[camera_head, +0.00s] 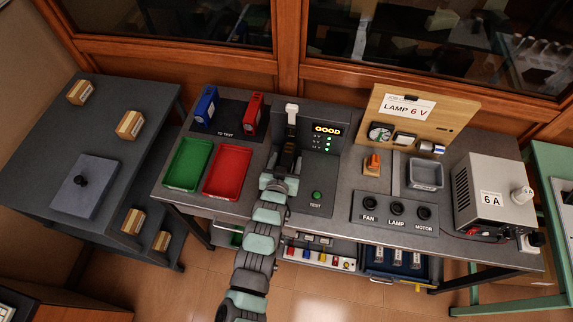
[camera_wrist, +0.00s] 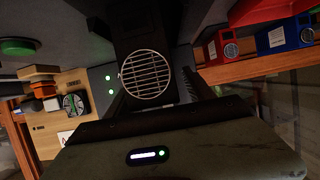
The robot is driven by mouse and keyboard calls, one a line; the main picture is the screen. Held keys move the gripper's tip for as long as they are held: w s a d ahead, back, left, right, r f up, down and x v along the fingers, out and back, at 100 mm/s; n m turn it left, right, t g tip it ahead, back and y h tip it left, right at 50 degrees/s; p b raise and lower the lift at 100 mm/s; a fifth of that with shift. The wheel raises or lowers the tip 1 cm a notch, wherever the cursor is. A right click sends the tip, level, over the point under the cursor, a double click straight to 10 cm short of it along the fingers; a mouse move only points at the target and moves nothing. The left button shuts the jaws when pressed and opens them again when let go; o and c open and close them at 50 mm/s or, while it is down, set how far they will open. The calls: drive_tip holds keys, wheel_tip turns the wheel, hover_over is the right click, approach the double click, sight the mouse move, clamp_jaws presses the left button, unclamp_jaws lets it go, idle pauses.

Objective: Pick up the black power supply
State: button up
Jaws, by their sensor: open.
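The black power supply (camera_wrist: 146,78) shows close up in the wrist view, with a round metal fan grille facing the camera. It sits at the test station (camera_head: 322,148), whose display reads GOOD with green lights lit. My gripper (camera_head: 289,150) is at the front of this station in the head view and largely covers the supply there. In the wrist view its dark fingers are spread to either side below the grille. It is open, and I cannot tell whether a finger touches the supply.
A blue unit (camera_head: 206,105) and a red unit (camera_head: 252,113) stand on the TO TEST pad. A green tray (camera_head: 188,164) and a red tray (camera_head: 227,171) lie left of my arm. The lamp board (camera_head: 417,119) stands right of the station.

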drive_tip(key=shift+w, duration=0.1)
drive_tip(key=shift+c, duration=0.5)
clamp_jaws()
idle(0.9)
